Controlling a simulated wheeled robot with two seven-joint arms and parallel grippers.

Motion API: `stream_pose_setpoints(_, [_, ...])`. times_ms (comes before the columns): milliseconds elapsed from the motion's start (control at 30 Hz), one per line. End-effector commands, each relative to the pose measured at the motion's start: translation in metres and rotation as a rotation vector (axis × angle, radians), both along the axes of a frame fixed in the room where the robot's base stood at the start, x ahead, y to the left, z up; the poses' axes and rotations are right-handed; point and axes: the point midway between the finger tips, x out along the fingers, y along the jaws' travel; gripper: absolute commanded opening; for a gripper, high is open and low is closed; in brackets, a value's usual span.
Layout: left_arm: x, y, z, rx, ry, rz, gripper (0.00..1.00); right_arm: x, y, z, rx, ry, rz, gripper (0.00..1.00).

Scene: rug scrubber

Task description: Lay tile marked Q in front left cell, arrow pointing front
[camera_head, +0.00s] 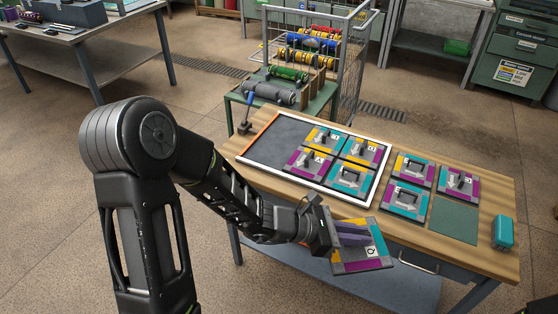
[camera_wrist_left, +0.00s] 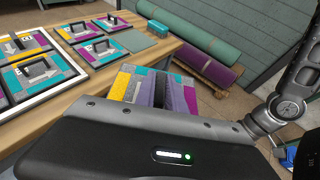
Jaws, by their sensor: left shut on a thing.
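My left gripper (camera_head: 338,236) is shut on the tile marked Q (camera_head: 377,262) and holds it out beyond the near edge of the table. The tile shows yellow, teal, purple and grey, with a white Q label; it also shows in the left wrist view (camera_wrist_left: 187,98). Its arrow is mostly hidden, so I cannot tell its direction. The white-edged frame (camera_head: 352,202) lies on the table. Its left part (camera_head: 277,137) is bare grey; several tiles with handles (camera_head: 325,137) fill its right part. My right gripper is not in view.
Right of the frame, several loose tiles (camera_head: 409,197) lie beside a bare green square (camera_head: 453,219). A green stand with rolls (camera_head: 287,75) and a wire cart (camera_head: 355,75) stand behind the table.

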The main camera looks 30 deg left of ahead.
Motion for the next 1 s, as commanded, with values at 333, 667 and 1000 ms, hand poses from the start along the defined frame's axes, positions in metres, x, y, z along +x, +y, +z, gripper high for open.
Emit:
stream_pose_setpoints(333, [0.000,-0.001,-0.046,-0.001,0.000,-0.001,0.00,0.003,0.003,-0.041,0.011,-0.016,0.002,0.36])
stream_pose_setpoints(667, [0.000,-0.001,-0.050,-0.001,0.000,-0.001,0.00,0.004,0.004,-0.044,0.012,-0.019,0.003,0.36])
stream_pose_setpoints(1000, [0.009,0.009,-0.055,0.000,-0.002,0.022,0.00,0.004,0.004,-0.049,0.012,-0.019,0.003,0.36])
